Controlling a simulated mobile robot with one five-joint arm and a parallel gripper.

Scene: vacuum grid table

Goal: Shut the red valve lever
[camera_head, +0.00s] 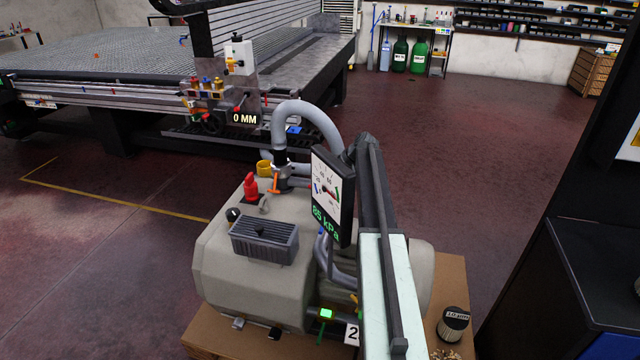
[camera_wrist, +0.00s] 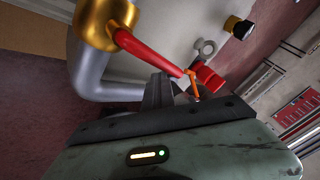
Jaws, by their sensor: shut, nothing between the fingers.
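The red valve lever (camera_wrist: 150,50) is a long tapered bar in the wrist view. It runs from a round brass valve body (camera_wrist: 106,20) down and right. Its far end lies close by the tips of my gripper (camera_wrist: 170,88). My gripper is shut and empty; I cannot tell whether it touches the lever. In the head view the brass valve body (camera_head: 264,168) shows beside the grey hose (camera_head: 310,118) on top of the beige pump (camera_head: 245,290). In that view the lever is not clear, and the gauge and my arm hide much of my gripper.
A gauge panel (camera_head: 332,198) reading 85 kPa stands in front of the valve. A red-capped fitting (camera_head: 251,187) is nearby, also in the wrist view (camera_wrist: 207,76), beside a small orange part (camera_wrist: 194,85). A grid table (camera_head: 110,65) stands behind; the floor right is clear.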

